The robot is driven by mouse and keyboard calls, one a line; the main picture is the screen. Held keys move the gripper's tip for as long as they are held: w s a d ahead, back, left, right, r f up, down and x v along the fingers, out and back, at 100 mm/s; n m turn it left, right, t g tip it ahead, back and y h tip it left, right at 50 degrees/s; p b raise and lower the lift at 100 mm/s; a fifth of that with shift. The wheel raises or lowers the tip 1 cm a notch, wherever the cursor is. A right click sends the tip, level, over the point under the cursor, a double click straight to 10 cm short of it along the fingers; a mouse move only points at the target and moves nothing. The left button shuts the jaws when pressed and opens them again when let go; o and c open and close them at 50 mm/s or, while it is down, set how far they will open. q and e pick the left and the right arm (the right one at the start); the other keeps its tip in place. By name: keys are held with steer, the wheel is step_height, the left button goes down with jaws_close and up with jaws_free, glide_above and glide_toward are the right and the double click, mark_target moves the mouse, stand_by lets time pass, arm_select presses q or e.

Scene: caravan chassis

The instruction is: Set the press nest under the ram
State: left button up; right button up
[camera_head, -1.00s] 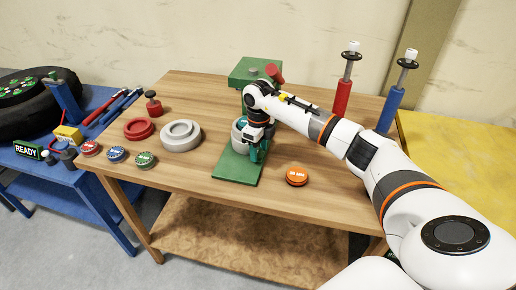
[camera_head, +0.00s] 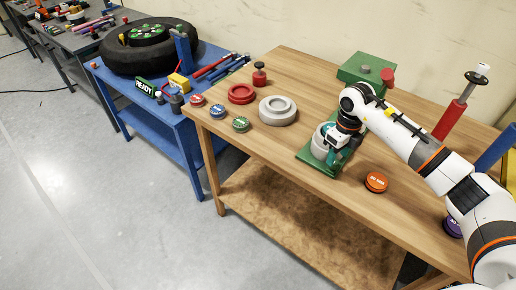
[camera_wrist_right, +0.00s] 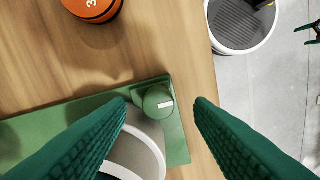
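The green press stands on the wooden bench, with its green head (camera_head: 362,68) and red handle (camera_head: 388,76) at the back and its green base plate (camera_head: 305,158) in front. A pale grey round nest (camera_head: 319,142) sits on the base plate, partly hidden by my right gripper (camera_head: 340,158). In the right wrist view the nest (camera_wrist_right: 148,145) shows as a pale curved rim low between the teal fingers. A green knob (camera_wrist_right: 158,102) beside it lies between the open fingertips (camera_wrist_right: 162,100), apparently touching neither. My arm hides the area under the ram. My left gripper is out of view.
An orange disc (camera_head: 376,181) lies right of the base plate. A grey stepped ring (camera_head: 278,110), a red ring (camera_head: 241,93) and small red, blue and green discs are at left. Red (camera_head: 450,120) and blue posts stand at right. A bin (camera_wrist_right: 236,25) is on the floor.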

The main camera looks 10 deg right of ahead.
step_height(320, 180, up, 8)
steer(key=b, duration=0.3)
steer(key=s+a+t+y, duration=0.1)
steer(key=a+t+y, duration=0.1)
steer(key=a+y, duration=1)
steer(key=shift+a+f+p, duration=0.35)
steer(key=shift+a+f, duration=0.1)
steer(key=shift+a, duration=5.25)
steer(key=shift+d, duration=0.1)
steer(key=w+d+r+m+g+h+b, duration=0.1)
steer(key=d+m+h, duration=0.5)
steer(key=d, duration=0.6)
steer(key=d+r+m+g+h+b, duration=0.1)
steer(key=d+m+h, duration=0.5)
steer(key=d, duration=0.5)
steer(key=f+p, duration=0.1)
steer(key=f, duration=0.3)
steer(key=f+p, duration=0.1)
steer(key=f, duration=0.3)
steer(key=f+p, duration=0.1)
steer(key=f, duration=0.3)
steer(key=shift+w+d+p, duration=0.1)
steer(key=shift+w+p, duration=0.15)
steer(key=shift+p, duration=0.1)
steer(key=shift+r, duration=0.1)
steer(key=shift+c, duration=0.3)
